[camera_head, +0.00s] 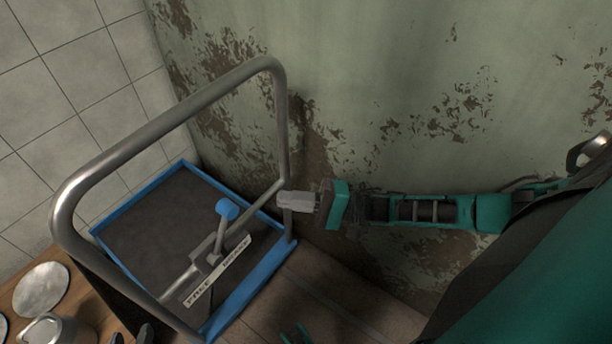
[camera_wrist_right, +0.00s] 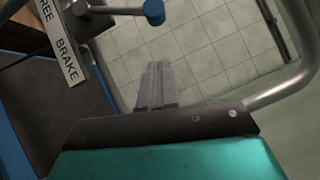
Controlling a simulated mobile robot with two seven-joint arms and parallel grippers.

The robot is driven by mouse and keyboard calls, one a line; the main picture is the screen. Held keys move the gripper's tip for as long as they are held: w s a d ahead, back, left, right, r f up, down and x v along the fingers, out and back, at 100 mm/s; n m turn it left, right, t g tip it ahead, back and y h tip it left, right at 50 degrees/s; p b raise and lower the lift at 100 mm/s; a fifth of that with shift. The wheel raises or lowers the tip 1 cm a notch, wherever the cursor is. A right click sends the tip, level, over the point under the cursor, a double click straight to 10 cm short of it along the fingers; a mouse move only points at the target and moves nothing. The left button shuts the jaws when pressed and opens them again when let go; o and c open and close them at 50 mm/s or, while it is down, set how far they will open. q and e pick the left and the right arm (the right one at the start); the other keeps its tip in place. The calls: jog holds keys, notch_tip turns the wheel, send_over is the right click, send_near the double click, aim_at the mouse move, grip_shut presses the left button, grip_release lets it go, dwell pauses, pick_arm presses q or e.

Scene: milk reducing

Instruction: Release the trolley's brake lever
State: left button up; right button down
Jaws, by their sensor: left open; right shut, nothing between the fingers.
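The trolley's brake lever (camera_head: 221,234) is a short grey arm with a blue knob (camera_head: 227,209), beside a plate (camera_head: 217,272) reading FREE and BRAKE. The knob also shows at the top of the right wrist view (camera_wrist_right: 153,12). I cannot tell which word the lever points to. My right gripper (camera_head: 282,201) is shut and empty, to the right of the knob and apart from it. In the head view its fingers overlap the right post of the handle. My left gripper (camera_head: 131,337) is open at the bottom edge, mostly cut off.
The trolley's grey tubular handle (camera_head: 165,121) arches around the lever. The blue-rimmed trolley deck (camera_head: 140,210) lies below. A peeling wall (camera_head: 400,90) stands behind. A wooden surface with a metal pot (camera_head: 45,330) and a round lid (camera_head: 41,289) is at lower left.

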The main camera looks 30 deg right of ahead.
aim_at(222, 215)
jog(key=w+a+r, duration=0.1)
jog(key=a, duration=0.6)
jog(key=shift+w+r, duration=0.35)
jog(key=shift+r, duration=0.05)
pick_arm(q)
jog(key=shift+r, duration=0.2)
pick_arm(e)
jog(key=shift+a+r, duration=0.1)
